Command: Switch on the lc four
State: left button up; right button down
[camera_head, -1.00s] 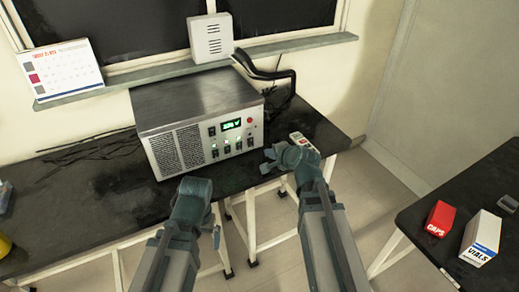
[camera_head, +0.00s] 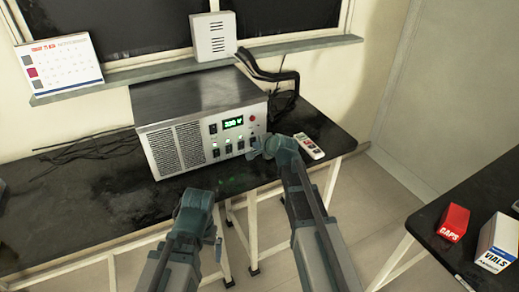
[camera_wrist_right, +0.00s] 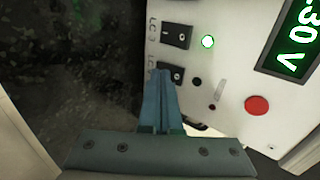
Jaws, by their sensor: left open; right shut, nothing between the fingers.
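A metal power unit (camera_head: 178,148) stands on the black bench, with a green lit display (camera_head: 233,122), a red button (camera_head: 253,118) and a row of black switches with small lights. In the right wrist view its panel appears turned sideways. The LC 4 switch (camera_wrist_right: 178,74) is there, its label partly hidden by my fingers, and the small light (camera_wrist_right: 197,82) beside it is dark. My right gripper (camera_head: 256,147) is shut and empty; its fingertips (camera_wrist_right: 162,72) overlap the edge of that switch. I cannot tell whether they touch. My left gripper (camera_head: 196,198) is open, low before the bench.
The neighbouring switch (camera_wrist_right: 177,36) has a lit green light (camera_wrist_right: 208,41). A white remote-like device (camera_head: 308,146) lies right of the unit, and black cables (camera_head: 272,75) run behind it. A second table holds a red CAPS box (camera_head: 453,222) and a VIALS box (camera_head: 497,243).

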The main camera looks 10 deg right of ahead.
jog(key=shift+w+f, duration=0.1)
jog(key=shift+w, duration=0.1)
dwell(0.3)
jog(key=shift+r, duration=0.2)
jog(key=shift+w+r+p, duration=0.2)
jog(key=shift+r+p, duration=0.5)
jog(key=shift+a, duration=0.1)
